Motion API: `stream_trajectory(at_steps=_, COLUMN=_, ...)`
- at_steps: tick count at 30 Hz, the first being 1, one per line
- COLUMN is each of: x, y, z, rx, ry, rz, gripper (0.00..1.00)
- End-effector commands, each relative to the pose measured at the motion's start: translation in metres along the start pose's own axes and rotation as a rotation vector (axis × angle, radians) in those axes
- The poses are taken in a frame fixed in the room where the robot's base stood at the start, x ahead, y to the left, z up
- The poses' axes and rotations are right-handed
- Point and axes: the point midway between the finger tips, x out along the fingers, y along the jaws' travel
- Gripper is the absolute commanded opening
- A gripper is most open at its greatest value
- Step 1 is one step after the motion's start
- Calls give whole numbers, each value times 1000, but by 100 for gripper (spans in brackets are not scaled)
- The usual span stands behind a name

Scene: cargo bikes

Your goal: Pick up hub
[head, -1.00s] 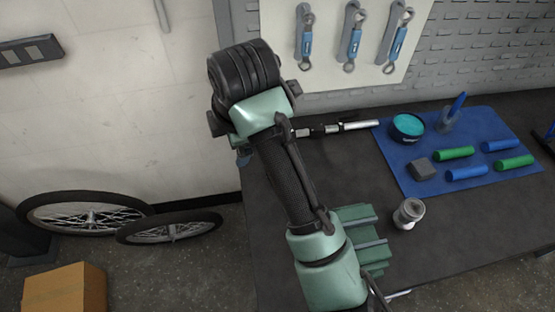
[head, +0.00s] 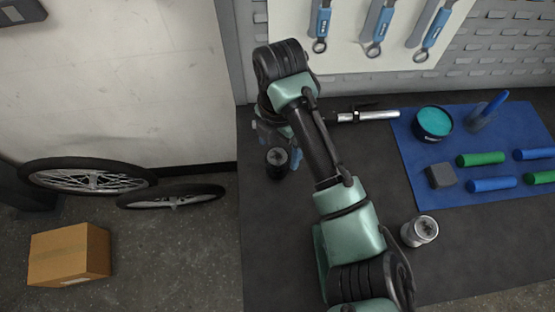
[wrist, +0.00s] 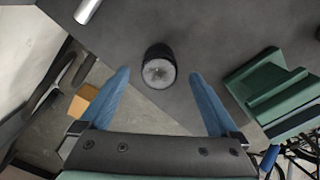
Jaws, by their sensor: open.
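A short dark cylinder with a pale grey end, likely the hub (head: 277,164), stands on the dark bench near its left edge. In the wrist view the hub (wrist: 158,68) is ahead of the fingertips, roughly centred between them. My gripper (head: 280,146) is just above and beside it in the head view, partly hidden by my arm. In the wrist view my gripper (wrist: 160,78) has its two blue fingers wide apart, with nothing held. A silver, flanged cylinder (head: 420,231) stands farther right on the bench and could also be a hub.
A blue mat (head: 410,160) holds a teal-topped tub (head: 432,122), a grey block (head: 440,176) and several green and blue cylinders. A silver-ended tool (head: 372,115) lies at the back. Wheels (head: 90,178) and a cardboard box (head: 68,254) are on the floor at left.

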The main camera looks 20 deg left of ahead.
Motion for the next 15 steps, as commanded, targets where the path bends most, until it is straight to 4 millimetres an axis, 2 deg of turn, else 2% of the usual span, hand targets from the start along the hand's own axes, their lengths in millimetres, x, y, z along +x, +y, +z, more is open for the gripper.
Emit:
stream_trajectory(at_steps=5, x=11, y=0, z=-2, rx=0, ry=1, rz=0, gripper=97)
stream_trajectory(at_steps=12, x=47, y=0, z=-5, rx=1, ry=1, rz=0, gripper=97)
stream_trajectory(at_steps=15, x=55, y=0, z=-5, rx=0, ry=-1, rz=1, gripper=97)
